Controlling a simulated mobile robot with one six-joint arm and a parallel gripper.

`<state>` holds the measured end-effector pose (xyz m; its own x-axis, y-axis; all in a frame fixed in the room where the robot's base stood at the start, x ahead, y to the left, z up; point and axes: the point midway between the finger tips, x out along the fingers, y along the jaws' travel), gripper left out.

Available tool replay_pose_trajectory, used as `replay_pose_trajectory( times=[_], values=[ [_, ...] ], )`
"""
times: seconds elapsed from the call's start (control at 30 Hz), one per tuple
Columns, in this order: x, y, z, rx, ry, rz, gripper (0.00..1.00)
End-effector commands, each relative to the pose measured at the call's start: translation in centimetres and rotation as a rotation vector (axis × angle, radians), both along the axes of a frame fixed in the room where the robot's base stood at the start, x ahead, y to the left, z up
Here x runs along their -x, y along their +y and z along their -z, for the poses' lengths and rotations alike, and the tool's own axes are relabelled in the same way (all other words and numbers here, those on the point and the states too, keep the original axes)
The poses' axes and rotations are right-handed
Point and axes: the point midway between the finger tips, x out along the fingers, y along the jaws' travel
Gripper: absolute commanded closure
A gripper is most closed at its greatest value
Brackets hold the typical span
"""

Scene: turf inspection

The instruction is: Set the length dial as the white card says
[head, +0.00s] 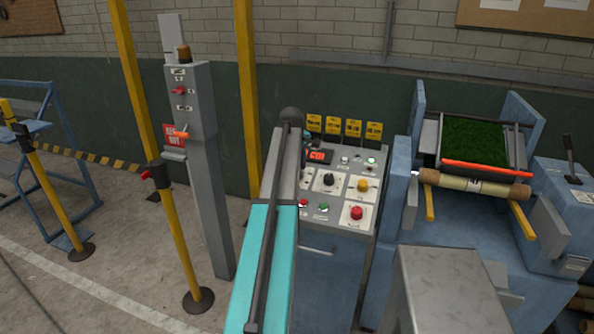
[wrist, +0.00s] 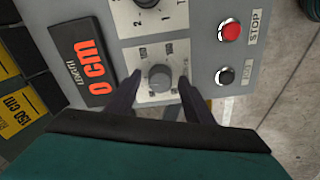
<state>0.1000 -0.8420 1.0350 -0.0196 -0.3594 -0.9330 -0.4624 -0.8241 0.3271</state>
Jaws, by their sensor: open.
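The length dial is a small grey knob (wrist: 159,77) on a pale plate beside the dark length display (wrist: 82,60), which reads 0 CM in orange. My gripper (wrist: 161,80) is open, with one dark finger on each side of the knob. I cannot tell whether the fingers touch it. In the head view the display (head: 319,156) shows partly past my arm on the sloped control panel (head: 335,212). My arm hides the gripper and the dial there. I cannot make out a white card with a readable setting.
Yellow cards (head: 353,128) stand behind the panel; one in the wrist view (wrist: 14,113) reads 150 cm. A red STOP button (wrist: 230,31) and a black button (wrist: 225,76) sit near the dial. A grey post (head: 199,150) and yellow barrier post (head: 178,230) stand left.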

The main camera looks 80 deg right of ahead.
Motion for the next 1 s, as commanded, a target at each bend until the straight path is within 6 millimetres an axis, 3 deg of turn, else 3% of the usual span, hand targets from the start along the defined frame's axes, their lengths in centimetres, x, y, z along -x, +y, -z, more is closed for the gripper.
replay_pose_trajectory(
  times=[0.27,1.0],
  values=[
    [-0.1,0.9,-2.2,0.002,0.000,0.000,0.52],
    [-0.3,4.2,-11.0,0.003,0.000,-0.001,0.52]
  ],
)
